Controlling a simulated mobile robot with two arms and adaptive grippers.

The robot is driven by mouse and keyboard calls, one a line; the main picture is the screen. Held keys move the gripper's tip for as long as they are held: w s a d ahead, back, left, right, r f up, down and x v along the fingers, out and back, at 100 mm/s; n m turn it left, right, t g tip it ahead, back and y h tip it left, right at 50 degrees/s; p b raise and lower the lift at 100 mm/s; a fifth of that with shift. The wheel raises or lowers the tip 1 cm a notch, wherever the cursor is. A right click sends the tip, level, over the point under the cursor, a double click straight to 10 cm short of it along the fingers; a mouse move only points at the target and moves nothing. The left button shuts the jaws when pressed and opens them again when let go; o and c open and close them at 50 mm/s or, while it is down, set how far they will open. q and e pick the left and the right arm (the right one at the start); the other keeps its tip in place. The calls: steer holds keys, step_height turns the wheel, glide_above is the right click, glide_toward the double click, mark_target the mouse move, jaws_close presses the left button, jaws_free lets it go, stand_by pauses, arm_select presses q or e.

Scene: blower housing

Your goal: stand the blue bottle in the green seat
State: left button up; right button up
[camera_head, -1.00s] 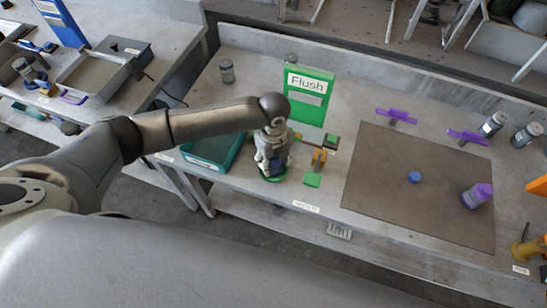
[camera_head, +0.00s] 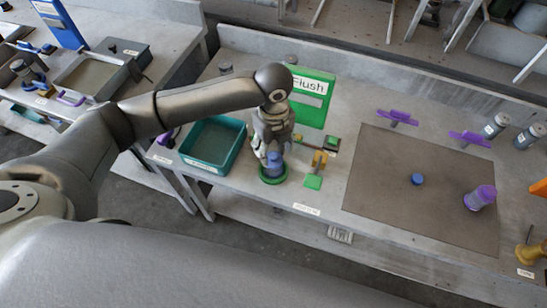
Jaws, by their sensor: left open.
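The blue bottle (camera_head: 273,169) stands in the round green seat (camera_head: 266,181) near the front edge of the bench, and it looks upright. The green rim shows around its base. My left gripper (camera_head: 266,156) is open, just behind and above the bottle, and partly covers its upper part. I cannot tell whether a finger still touches the bottle. My right gripper is not in view.
A teal tray (camera_head: 191,163) lies left of the seat, and a green "Flush" panel (camera_head: 325,97) stands behind. A brown mat (camera_head: 385,210) bears a blue disc (camera_head: 417,179) and a purple-topped bottle (camera_head: 480,197).

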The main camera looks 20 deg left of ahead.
arm_select(q)
steer(key=shift+r, duration=2.25)
